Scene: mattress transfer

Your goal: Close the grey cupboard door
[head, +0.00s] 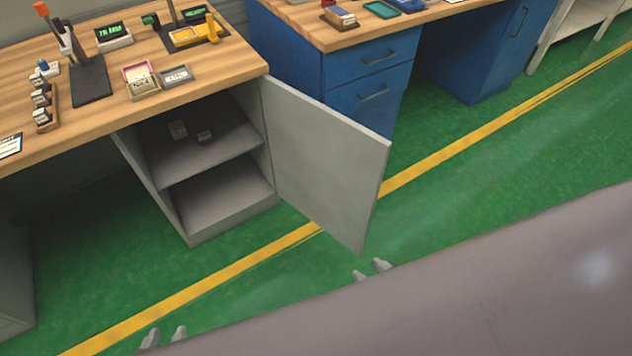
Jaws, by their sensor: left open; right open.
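The grey cupboard (185,222) stands under the wooden workbench, its inside showing two levels with a shelf (215,152). Its grey door (325,160) is hinged on the right side and stands wide open, swung out over the green floor. My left gripper (164,336) is at the bottom left edge, open, only its fingertips showing, well away from the door. My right gripper (373,270) is open just below the door's lower outer corner, apart from it in the picture. The rest of both arms is hidden.
The wooden bench top (225,62) carries tools and small trays. A blue drawer unit (365,75) stands behind the door. The green floor with its yellow line (250,255) is clear before the cupboard.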

